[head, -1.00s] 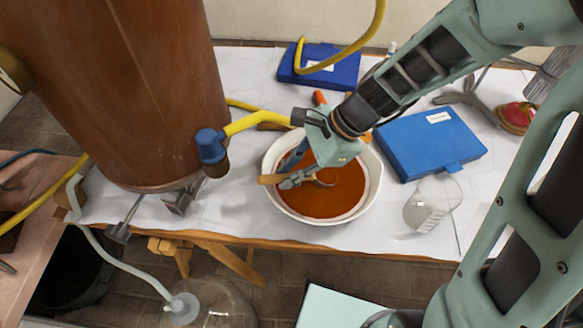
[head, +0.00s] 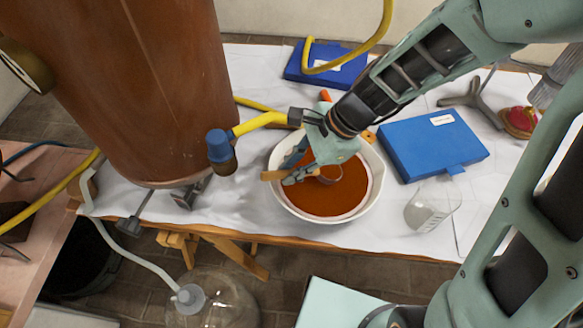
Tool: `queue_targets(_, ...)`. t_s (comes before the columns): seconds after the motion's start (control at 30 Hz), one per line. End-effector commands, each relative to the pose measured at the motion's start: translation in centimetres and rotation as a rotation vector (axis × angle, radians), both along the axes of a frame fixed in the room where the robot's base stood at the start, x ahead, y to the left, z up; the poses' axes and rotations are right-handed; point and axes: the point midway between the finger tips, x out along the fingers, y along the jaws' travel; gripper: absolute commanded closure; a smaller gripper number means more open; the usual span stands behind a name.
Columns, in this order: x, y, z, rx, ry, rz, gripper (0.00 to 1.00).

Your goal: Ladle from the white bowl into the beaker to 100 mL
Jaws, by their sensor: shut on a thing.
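The white bowl (head: 371,199) stands on the table and holds a reddish-brown liquid (head: 325,202). My gripper (head: 287,177) is over the left part of the bowl, shut on the wooden handle of the ladle (head: 272,175). The ladle's round head (head: 330,174) is inside the bowl, at the liquid; how deep it sits I cannot tell. The clear beaker (head: 429,209) stands upright on the table to the right of the bowl, near the front edge. It looks empty; its scale is too small to read.
A blue box (head: 432,147) lies behind the beaker, and another blue case (head: 325,65) lies at the back. A large brown vessel (head: 120,90) with a blue-capped outlet (head: 220,150) and yellow hose stands left of the bowl. Bare white cloth (head: 395,225) lies between bowl and beaker.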

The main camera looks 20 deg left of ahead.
Motion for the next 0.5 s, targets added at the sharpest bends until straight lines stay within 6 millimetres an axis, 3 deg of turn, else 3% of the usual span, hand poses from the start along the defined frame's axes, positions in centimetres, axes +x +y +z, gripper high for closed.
queue_targets(0.5, 0.0, 0.0, 2.2, 0.000, -0.001, -0.001, 1.00)
